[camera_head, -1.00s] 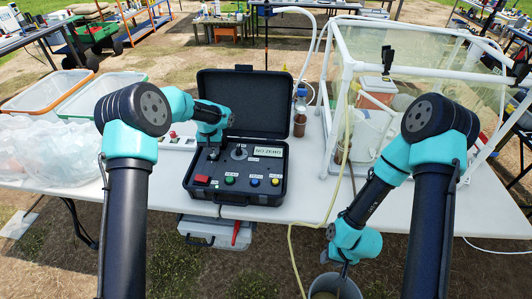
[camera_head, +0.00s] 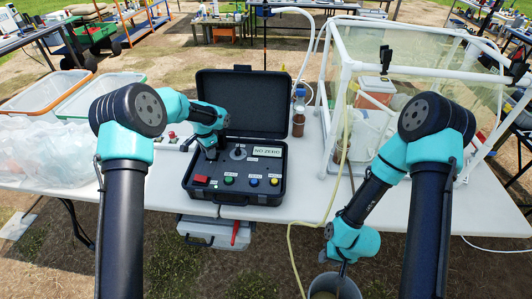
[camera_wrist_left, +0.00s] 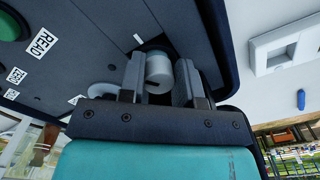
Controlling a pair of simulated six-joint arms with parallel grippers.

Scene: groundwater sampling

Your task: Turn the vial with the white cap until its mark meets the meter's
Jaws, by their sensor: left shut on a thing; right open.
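The meter (camera_head: 188,184) is an open black case on the table, with labelled buttons and a display reading "NO ZERO". My left gripper (camera_head: 211,156) is over the back left of its panel. In the left wrist view my left gripper (camera_wrist_left: 160,82) is shut on the vial's white cap (camera_wrist_left: 158,66), which shows a short dark mark. A short white line (camera_wrist_left: 138,38) is on the panel close by, apart from the dark mark. The vial's body is hidden below the cap. My right gripper (camera_head: 343,272) is open, low over a grey bucket.
The bucket (camera_head: 322,290) stands in front of the table. A clear-walled enclosure with a white frame (camera_head: 345,40) fills the table's right. Clear bags (camera_head: 45,150) and two bins lie left.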

